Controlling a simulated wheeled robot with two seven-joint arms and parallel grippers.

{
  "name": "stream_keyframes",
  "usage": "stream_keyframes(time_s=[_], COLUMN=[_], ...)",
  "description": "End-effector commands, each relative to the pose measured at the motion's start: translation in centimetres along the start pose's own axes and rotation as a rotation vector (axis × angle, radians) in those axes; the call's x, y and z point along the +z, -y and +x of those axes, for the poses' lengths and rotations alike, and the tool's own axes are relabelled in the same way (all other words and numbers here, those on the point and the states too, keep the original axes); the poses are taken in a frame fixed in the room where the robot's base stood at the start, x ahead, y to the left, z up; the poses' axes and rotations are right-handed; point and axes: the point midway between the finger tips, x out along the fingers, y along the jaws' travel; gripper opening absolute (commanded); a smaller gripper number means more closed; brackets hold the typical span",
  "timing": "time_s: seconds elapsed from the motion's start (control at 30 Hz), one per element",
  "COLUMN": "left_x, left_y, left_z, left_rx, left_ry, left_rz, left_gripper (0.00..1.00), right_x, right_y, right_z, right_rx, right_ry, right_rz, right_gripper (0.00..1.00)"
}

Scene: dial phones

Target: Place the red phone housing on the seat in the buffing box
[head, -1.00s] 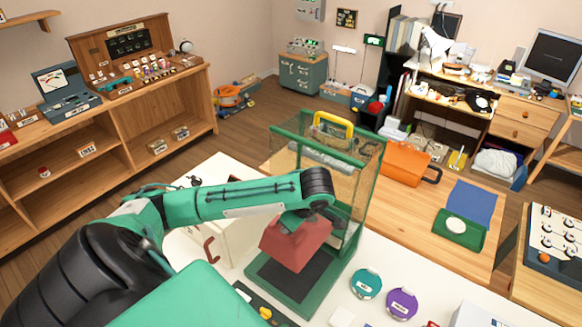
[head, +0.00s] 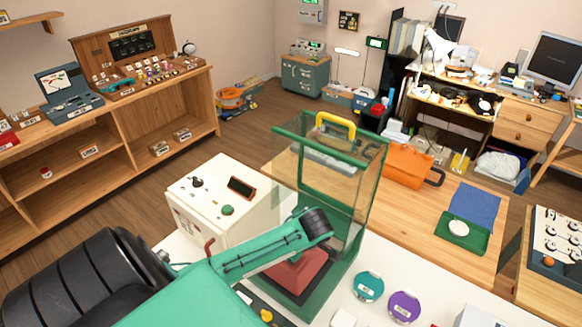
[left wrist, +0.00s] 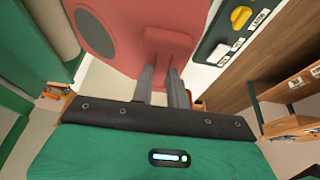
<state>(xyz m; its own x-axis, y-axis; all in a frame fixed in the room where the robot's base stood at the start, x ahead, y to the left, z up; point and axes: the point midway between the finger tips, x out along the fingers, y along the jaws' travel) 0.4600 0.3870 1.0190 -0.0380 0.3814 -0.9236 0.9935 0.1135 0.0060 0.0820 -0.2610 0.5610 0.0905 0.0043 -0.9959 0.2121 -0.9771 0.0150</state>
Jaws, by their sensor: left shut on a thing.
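The red phone housing (head: 300,270) is low at the front of the buffing box, a clear-walled box with a green frame (head: 357,262) and a yellow handle (head: 335,123). The box's base and seat are mostly hidden by the housing and my arm, so I cannot tell whether the housing touches the seat. My left gripper is hidden behind its wrist in the head view. In the left wrist view its two grey fingers (left wrist: 162,82) are shut on a raised part of the red housing (left wrist: 125,30). My right gripper is not in view.
A white machine (head: 226,205) with a green button stands left of the box. A teal disc (head: 368,287) and a purple disc (head: 404,306) lie to its right. A dark control strip with a yellow knob (left wrist: 241,17) shows in the left wrist view.

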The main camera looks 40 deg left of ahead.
Motion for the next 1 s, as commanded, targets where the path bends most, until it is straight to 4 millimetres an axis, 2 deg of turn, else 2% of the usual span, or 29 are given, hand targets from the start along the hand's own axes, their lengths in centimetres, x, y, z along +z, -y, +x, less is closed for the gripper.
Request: stream_keyframes(time_s=[0.23,0.57,0.6,0.67,1.0], left_x=[1.1,1.3,1.3,1.3,1.2], left_y=[0.1,0.0,0.1,0.1,0.0], left_z=[2.8,3.1,3.1,3.1,2.9], left_rx=[-0.001,0.000,-0.001,-0.001,0.000], left_ry=[-0.001,0.000,0.000,0.000,0.000], left_rz=[0.000,-0.001,0.000,0.000,0.000], left_gripper=[0.00,0.00,0.24,0.35,0.38], right_x=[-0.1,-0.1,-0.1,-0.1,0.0], right_y=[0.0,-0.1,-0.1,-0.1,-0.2], right_z=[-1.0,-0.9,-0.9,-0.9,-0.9], right_rx=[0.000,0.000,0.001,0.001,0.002], right_ry=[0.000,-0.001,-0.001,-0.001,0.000], right_rz=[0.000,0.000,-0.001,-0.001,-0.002], right_gripper=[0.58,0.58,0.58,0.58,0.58])
